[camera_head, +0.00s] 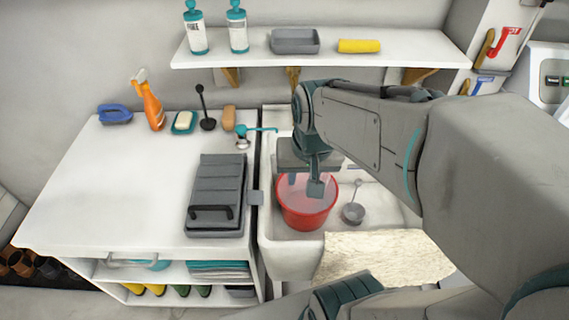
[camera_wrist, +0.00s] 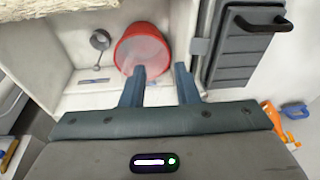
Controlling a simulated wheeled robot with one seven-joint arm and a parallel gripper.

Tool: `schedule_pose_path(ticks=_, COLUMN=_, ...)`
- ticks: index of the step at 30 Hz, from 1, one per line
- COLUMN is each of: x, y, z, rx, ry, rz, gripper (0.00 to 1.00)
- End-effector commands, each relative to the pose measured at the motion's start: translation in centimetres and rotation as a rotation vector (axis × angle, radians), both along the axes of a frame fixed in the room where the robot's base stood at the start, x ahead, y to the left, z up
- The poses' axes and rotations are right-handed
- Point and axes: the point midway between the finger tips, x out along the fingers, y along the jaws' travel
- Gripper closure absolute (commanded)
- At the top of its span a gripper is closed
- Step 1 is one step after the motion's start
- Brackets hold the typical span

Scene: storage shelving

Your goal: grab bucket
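A red bucket (camera_head: 307,208) stands in the white sink basin (camera_head: 285,246), right of the counter. It also shows in the wrist view (camera_wrist: 140,47), beyond my fingertips. My gripper (camera_head: 305,186) is above the bucket's opening in the head view and hides part of its far rim. In the wrist view my gripper (camera_wrist: 159,70) has its two fingers spread apart with nothing between them. Whether a finger touches the rim cannot be told. No handle on the bucket can be made out.
A grey ladle-like tool (camera_head: 353,211) lies in the sink right of the bucket. A beige cloth (camera_head: 385,256) hangs over the sink's front edge. A grey case (camera_head: 217,194) lies on the counter to the left. A shelf (camera_head: 350,58) with bottles runs above.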

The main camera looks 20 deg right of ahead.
Motion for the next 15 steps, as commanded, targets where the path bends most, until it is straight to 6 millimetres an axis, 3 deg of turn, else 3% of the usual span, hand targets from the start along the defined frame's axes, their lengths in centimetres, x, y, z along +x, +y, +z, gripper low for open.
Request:
schedule_pose_path(ticks=1, x=1.3, y=-0.7, z=-3.2, rx=0.024, ry=0.017, rz=-0.09, gripper=0.72)
schedule_pose_path(ticks=9, x=7.9, y=-6.3, z=-14.9, rx=0.146, ry=0.082, rz=-0.672, gripper=0.72)
schedule_pose_path(ticks=15, x=10.6, y=-10.7, z=-22.1, rx=0.19, ry=0.107, rz=-1.022, gripper=0.72)
